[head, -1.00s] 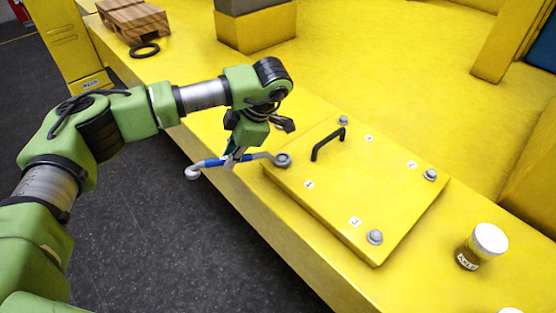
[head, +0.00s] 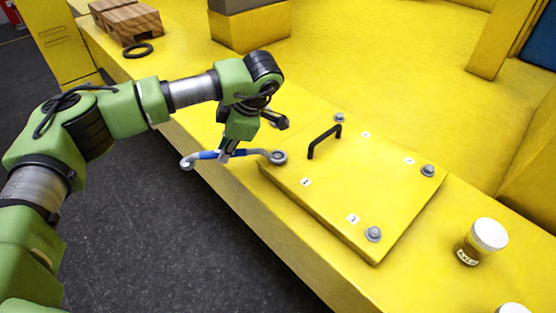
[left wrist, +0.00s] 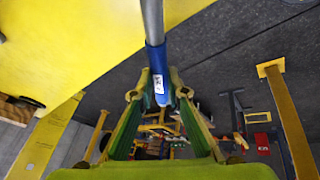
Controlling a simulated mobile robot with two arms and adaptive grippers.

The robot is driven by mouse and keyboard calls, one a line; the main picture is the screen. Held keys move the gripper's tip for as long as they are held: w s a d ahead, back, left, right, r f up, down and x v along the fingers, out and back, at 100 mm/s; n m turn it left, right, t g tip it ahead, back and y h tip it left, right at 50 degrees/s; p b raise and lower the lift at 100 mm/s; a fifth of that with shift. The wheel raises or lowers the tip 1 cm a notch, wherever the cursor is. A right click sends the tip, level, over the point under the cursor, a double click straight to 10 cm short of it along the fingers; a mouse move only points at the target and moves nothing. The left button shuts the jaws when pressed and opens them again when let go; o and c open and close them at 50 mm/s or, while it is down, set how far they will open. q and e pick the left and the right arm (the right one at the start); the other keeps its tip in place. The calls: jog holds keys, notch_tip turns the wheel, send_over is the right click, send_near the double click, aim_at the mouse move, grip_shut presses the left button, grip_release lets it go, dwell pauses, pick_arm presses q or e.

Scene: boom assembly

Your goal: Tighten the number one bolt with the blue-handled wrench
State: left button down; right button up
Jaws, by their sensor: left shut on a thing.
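My left gripper (head: 226,150) is shut on the blue handle of the wrench (head: 250,152). In the left wrist view the blue handle (left wrist: 157,62) with a white label lies between the green fingers. Other grey bolts (head: 373,234) show at the remaining corners. My right gripper is not in view.
A black handle (head: 324,141) stands up from the plate. A jar with a white lid (head: 489,235) stands right of it, with another white lid at the lower edge. A wooden block (head: 127,20) and black ring (head: 137,50) lie at the back left.

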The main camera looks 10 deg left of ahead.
pick_arm(q)
jog(key=shift+w, duration=0.15)
jog(key=shift+w+a+m, duration=0.1)
jog(key=shift+w+m, duration=0.25)
jog(key=shift+m, duration=0.05)
jog(key=shift+b, duration=0.4)
jog(key=shift+w+m+t, duration=0.3)
jog(key=shift+w+m, duration=0.05)
jog(key=shift+m, duration=0.05)
dwell(0.3)
jog(key=shift+w+a+b, duration=0.1)
jog(key=shift+w+b, duration=0.25)
jog(key=shift+b, duration=0.1)
jog(key=shift+w+m, duration=0.1)
jog(key=shift+m, duration=0.2)
jog(key=shift+w+m+t+b, duration=0.3)
jog(key=shift+w+m, duration=0.05)
jog(key=shift+m, duration=0.05)
